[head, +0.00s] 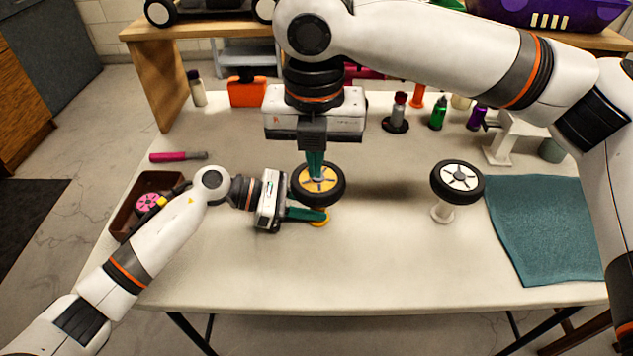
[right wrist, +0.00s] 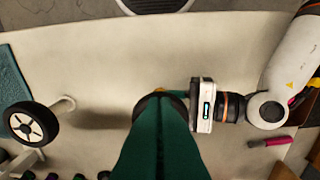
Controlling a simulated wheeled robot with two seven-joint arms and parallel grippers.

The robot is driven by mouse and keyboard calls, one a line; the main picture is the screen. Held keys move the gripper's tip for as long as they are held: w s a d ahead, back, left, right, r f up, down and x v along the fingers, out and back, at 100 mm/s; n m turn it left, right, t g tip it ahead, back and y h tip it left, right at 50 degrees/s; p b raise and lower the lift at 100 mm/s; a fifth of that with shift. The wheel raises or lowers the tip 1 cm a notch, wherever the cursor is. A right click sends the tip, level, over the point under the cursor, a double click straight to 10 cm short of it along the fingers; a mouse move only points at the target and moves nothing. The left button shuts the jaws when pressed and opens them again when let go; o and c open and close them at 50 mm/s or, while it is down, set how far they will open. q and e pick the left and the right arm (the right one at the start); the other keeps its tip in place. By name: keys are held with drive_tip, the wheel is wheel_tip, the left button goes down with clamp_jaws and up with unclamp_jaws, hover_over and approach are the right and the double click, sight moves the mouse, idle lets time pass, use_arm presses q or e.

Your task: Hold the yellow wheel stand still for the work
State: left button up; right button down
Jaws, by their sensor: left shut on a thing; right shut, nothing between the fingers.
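The yellow wheel stand (head: 323,223) is on the table left of its middle, with only part of its yellow base showing. A black tyre with a yellow hub (head: 301,188) sits on top and hides most of the stand. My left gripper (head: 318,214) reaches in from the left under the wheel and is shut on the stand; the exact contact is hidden. My right gripper (head: 317,170) points straight down over the wheel's hub, its fingers shut and empty. Whether its tips touch the hub I cannot tell. In the right wrist view its green fingers (right wrist: 160,150) cover most of the wheel.
A white-hubbed wheel (head: 459,177) on a white stand (head: 441,213) is at the right, beside a teal mat (head: 545,225). A brown bin (head: 126,215) holds a pink wheel at the left, near a pink-handled tool (head: 178,156). Bottles line the back. The front of the table is clear.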

drive_tip(key=r, duration=0.5)
drive_tip(key=shift+s, duration=0.3)
use_arm(q)
drive_tip(key=o, duration=1)
drive_tip(key=shift+a, duration=0.15)
drive_tip(key=v, duration=1.1)
drive_tip(key=shift+a+r, duration=0.15)
drive_tip(key=shift+a, duration=0.25)
